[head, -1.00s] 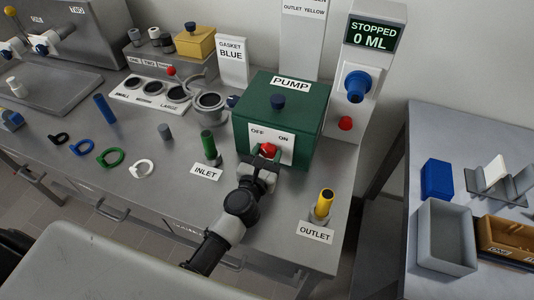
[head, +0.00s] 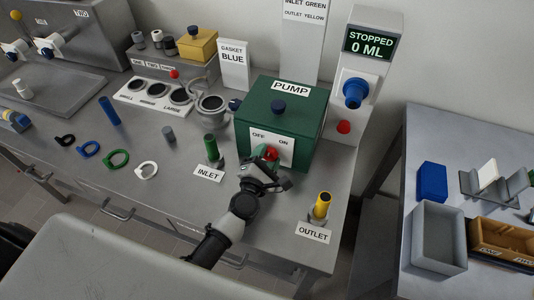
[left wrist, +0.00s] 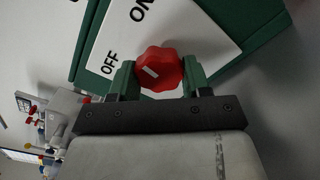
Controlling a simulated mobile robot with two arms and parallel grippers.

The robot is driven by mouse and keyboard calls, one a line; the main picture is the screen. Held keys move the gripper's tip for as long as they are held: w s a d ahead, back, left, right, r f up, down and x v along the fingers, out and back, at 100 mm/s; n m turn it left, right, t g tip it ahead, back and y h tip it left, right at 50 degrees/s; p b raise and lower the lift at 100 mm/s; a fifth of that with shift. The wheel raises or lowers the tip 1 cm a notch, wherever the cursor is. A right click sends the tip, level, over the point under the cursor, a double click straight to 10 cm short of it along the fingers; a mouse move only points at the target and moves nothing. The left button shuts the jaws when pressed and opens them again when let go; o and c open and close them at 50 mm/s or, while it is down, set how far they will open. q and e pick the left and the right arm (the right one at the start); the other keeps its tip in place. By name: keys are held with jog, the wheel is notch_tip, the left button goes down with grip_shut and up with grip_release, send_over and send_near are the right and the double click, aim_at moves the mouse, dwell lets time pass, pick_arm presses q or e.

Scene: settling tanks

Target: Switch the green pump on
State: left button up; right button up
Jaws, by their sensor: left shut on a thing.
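The green pump (head: 270,120) stands on the bench, a box with a lid and a white front plate marked OFF and ON. Its red knob (head: 271,152) sits on that plate. My left gripper (head: 268,156) is at the knob, reaching in from the front. In the left wrist view the green fingers (left wrist: 160,80) are shut on the sides of the red knob (left wrist: 158,68), which bears a short white mark. The display (head: 370,41) reads STOPPED, 0 ML. My right gripper is not in view.
A green inlet post (head: 210,147) stands left of my arm and a yellow outlet post (head: 322,205) to the right. Several coloured rings lie on the bench at left. A grey tray (head: 438,236) and a blue block (head: 432,182) are on the right table.

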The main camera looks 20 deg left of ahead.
pick_arm(q)
jog(key=m+p, duration=0.1)
jog(key=m, duration=0.3)
jog(key=shift+m+p, duration=0.35)
jog(key=shift+m, duration=0.35)
jog(key=o, duration=0.9)
jog(key=s, duration=0.3)
jog(key=s+b, duration=0.1)
jog(key=s, duration=0.3)
jog(key=s+b, duration=0.1)
jog(key=s, duration=0.2)
jog(key=shift+s+a, duration=0.25)
jog(key=shift+s, duration=0.15)
